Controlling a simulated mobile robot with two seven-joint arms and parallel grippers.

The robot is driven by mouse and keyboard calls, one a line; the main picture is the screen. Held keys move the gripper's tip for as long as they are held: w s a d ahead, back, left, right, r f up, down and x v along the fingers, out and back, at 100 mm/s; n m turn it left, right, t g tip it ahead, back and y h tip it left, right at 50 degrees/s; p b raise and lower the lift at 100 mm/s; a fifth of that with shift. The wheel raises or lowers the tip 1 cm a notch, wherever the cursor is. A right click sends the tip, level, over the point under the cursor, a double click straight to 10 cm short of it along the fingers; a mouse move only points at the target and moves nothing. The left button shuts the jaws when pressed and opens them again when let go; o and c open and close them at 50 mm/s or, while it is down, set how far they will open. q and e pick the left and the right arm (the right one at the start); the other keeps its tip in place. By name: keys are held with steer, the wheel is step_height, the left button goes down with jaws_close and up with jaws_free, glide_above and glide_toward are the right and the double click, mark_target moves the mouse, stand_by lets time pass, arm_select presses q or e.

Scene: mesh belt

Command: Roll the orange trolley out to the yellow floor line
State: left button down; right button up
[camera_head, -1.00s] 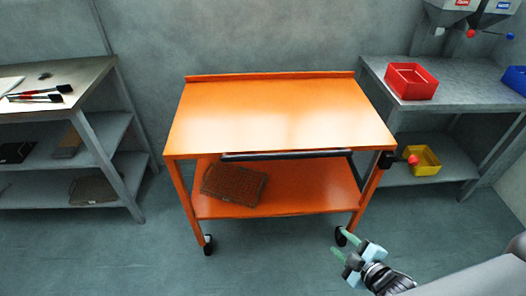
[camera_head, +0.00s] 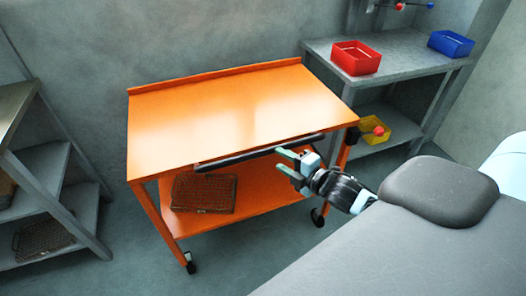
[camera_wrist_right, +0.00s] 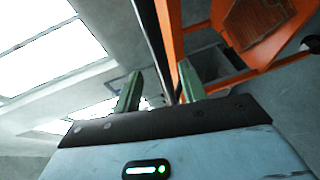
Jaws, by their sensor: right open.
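The orange trolley (camera_head: 215,105) stands against the grey wall, with a flat top, a lower shelf and castors. Its black handle bar (camera_head: 245,156) runs along the front edge of the top. My right gripper (camera_head: 284,162) is open at the right half of the handle, its upper finger overlapping the bar in the picture. In the right wrist view the dark bar (camera_wrist_right: 158,45) runs between the two open fingers (camera_wrist_right: 160,85); contact cannot be told. The yellow floor line is not in view. My left gripper is not in view.
A brown wire basket (camera_head: 204,193) lies on the trolley's lower shelf. A grey bench (camera_head: 395,58) at right holds a red bin (camera_head: 356,62) and a blue bin (camera_head: 451,43), with a yellow bin (camera_head: 376,130) below. A grey rack (camera_head: 45,180) stands at left.

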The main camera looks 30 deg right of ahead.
mark_target(269, 153)
steer(key=shift+x, duration=3.75)
jaws_close()
